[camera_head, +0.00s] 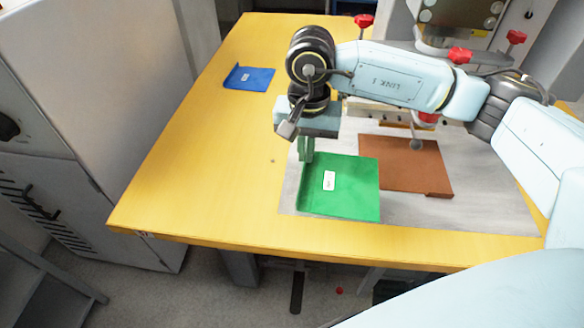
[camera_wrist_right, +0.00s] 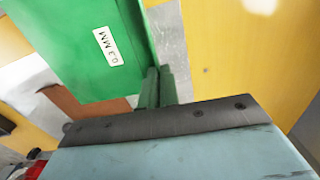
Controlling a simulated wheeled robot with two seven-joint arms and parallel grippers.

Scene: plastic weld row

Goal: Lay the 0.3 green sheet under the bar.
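The green sheet (camera_head: 345,185) has a white label reading 0.3 MM in the right wrist view (camera_wrist_right: 75,40) and a raised lip along its left side. It lies over the left part of the grey plate and overlaps the left edge of the brown sheet in the head view. I cannot tell whether it touches the plate. My right gripper (camera_head: 306,152) points down at the back left corner of the green sheet; its fingers (camera_wrist_right: 157,88) are close together on the lip. The bar (camera_head: 378,117) is behind, partly hidden by my right arm. My left gripper is not in view.
A brown sheet (camera_head: 405,165) lies on the grey plate (camera_head: 460,215) in front of the bar. A blue sheet (camera_head: 249,78) lies at the back left of the yellow table (camera_head: 200,170). Red knobs (camera_head: 459,55) stand around the machine.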

